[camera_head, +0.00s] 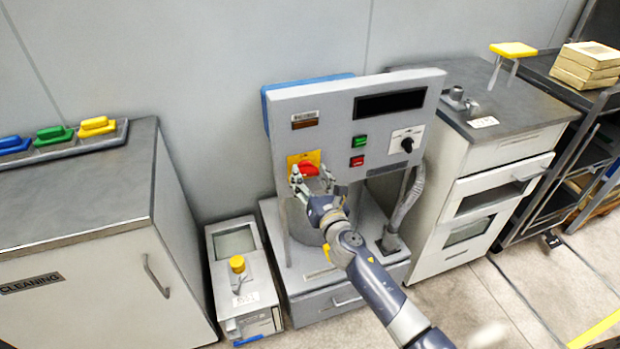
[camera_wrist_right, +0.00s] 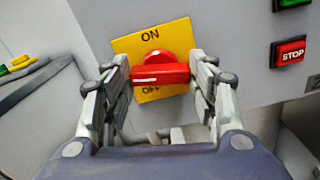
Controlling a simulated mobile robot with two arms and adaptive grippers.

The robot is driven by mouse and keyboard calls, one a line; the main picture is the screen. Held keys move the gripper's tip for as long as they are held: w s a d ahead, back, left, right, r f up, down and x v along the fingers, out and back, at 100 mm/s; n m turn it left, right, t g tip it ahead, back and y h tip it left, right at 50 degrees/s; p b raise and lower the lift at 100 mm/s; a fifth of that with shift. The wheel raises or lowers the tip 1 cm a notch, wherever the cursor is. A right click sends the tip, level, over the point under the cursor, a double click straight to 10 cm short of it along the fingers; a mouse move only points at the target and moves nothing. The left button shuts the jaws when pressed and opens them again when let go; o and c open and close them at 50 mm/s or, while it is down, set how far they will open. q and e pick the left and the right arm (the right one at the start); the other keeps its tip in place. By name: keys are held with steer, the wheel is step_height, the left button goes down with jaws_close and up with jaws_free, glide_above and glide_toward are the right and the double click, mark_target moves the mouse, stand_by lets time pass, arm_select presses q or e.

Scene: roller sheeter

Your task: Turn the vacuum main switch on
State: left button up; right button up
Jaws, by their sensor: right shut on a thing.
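The vacuum main switch is a red rotary knob (camera_head: 308,169) on a yellow plate (camera_head: 293,162), at the lower left of the grey machine panel. In the right wrist view the red knob (camera_wrist_right: 160,72) has its handle lying about level. The yellow plate (camera_wrist_right: 128,44) reads ON above it and OFF below it. My right gripper (camera_head: 312,178) is at the knob, with a finger at each end of the handle. In the wrist view my right gripper (camera_wrist_right: 160,80) is shut on the knob. My left gripper is not in view.
The panel also bears a green button (camera_head: 360,141), a red STOP button (camera_head: 357,161), a black rotary selector (camera_head: 407,144) and a dark display (camera_head: 390,103). A grey hose (camera_head: 410,200) hangs at the right. A cleaning cabinet (camera_head: 90,280) stands left, a drawer cabinet (camera_head: 505,150) right.

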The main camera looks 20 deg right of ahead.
steer(key=m, duration=0.4)
steer(key=shift+m+b, duration=0.3)
steer(key=shift+b, duration=0.05)
steer(key=m, duration=0.3)
steer(key=shift+m, duration=0.3)
steer(key=m, duration=0.3)
steer(key=shift+m+b, duration=0.3)
steer(key=shift+b, duration=0.05)
steer(key=shift+d+m, duration=0.1)
steer(key=shift+m, duration=1.7)
steer(key=shift+f, duration=0.1)
steer(key=o, duration=1.1)
steer(key=shift+c, duration=0.2)
